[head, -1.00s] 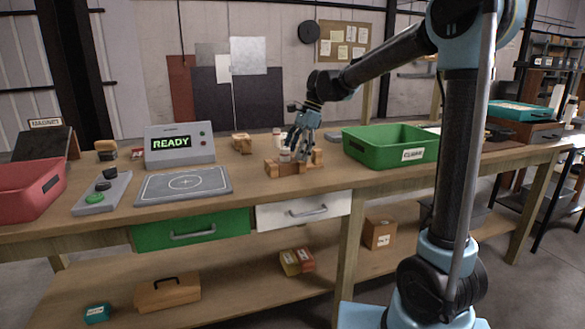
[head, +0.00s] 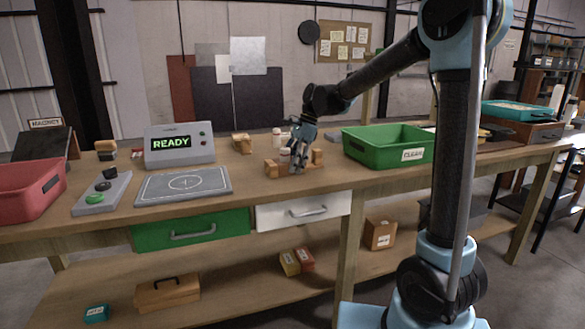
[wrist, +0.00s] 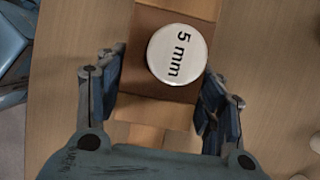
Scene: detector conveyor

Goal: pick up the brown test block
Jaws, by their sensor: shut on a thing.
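The brown test block (wrist: 138,72) is between the two fingers of my gripper (wrist: 162,100) in the wrist view. A white round cap marked "5 mm" (wrist: 177,54) is on top of the block. My gripper is shut on the block, one finger at each side. In the head view my gripper (head: 298,163) points down at a small group of wooden pieces on the bench and partly hides the block. I cannot tell whether the block is clear of the surface below it.
Lighter wooden pieces (head: 318,156) stand close around the gripper. A white bottle (head: 277,139) is just behind. A green bin (head: 413,156) is to the right. A grey plate (head: 183,186) and a console reading READY (head: 180,143) are to the left.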

